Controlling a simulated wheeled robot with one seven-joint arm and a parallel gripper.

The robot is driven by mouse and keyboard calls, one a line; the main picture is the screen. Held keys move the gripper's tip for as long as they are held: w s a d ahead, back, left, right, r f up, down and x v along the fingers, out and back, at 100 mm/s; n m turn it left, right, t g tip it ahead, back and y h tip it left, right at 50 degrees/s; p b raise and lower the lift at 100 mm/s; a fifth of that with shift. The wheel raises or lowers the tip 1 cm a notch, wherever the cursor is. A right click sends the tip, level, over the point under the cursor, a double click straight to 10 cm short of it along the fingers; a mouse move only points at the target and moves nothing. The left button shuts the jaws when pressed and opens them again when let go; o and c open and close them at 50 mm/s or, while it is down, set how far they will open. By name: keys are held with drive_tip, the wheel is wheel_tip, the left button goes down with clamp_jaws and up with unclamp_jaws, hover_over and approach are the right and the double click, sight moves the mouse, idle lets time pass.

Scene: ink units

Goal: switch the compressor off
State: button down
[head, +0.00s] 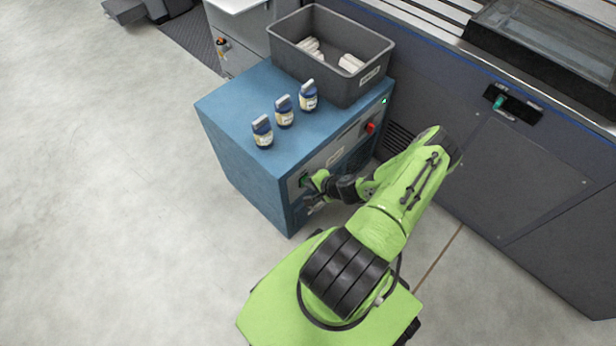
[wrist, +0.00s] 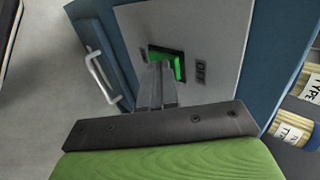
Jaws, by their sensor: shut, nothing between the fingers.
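The compressor is a blue cabinet (head: 235,125) with a grey control panel on its front side; the panel (wrist: 215,30) fills much of the wrist view. A green rocker switch (wrist: 180,66) sits in a dark recess, with an "OFF" label (wrist: 201,73) to its right. My gripper (wrist: 160,68) is shut and empty, its fingertips at the switch and covering part of it. I cannot tell whether they touch it. In the head view my gripper (head: 309,184) is at the panel's near end, where a bit of green (head: 304,180) shows.
Three blue bottles (head: 284,112) and a grey bin (head: 340,84) with white items stand on top of the cabinet. A red switch (head: 371,127) and a lit green lamp (head: 384,101) are farther along its front. A dark machine (head: 540,165) stands right; open floor (head: 90,200) lies left.

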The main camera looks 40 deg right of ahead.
drive_tip(key=shift+w+r, duration=0.1)
drive_tip(key=shift+r, duration=0.75)
